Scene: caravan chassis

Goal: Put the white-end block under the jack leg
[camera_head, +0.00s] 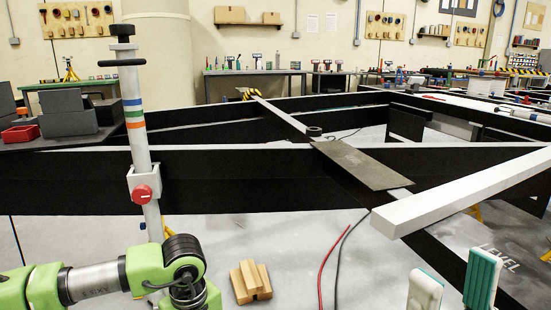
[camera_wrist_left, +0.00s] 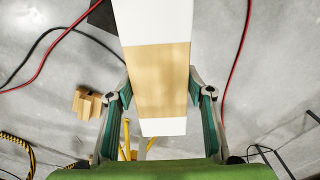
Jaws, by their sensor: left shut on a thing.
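The white-end block (camera_wrist_left: 160,85), bare wood with a white near end, is between the fingers of my left gripper (camera_wrist_left: 163,92) in the left wrist view. The gripper is shut on it. A white stretch also shows at its far end. In the head view, my left arm comes in at lower left, and its gripper and the block are out of sight. The jack leg (camera_head: 138,130) is an upright pale post with coloured stripes and a red knob; my arm hides its foot. My right gripper (camera_head: 453,283) shows two separated fingertips, open and empty, at lower right.
Small wooden blocks (camera_head: 250,281) lie on the floor right of my left arm. A red cable (camera_head: 325,262) and a black cable run nearby. The black chassis frame (camera_head: 260,178) spans the middle. A white beam (camera_head: 465,190) juts above the right side. Yellow stands show below.

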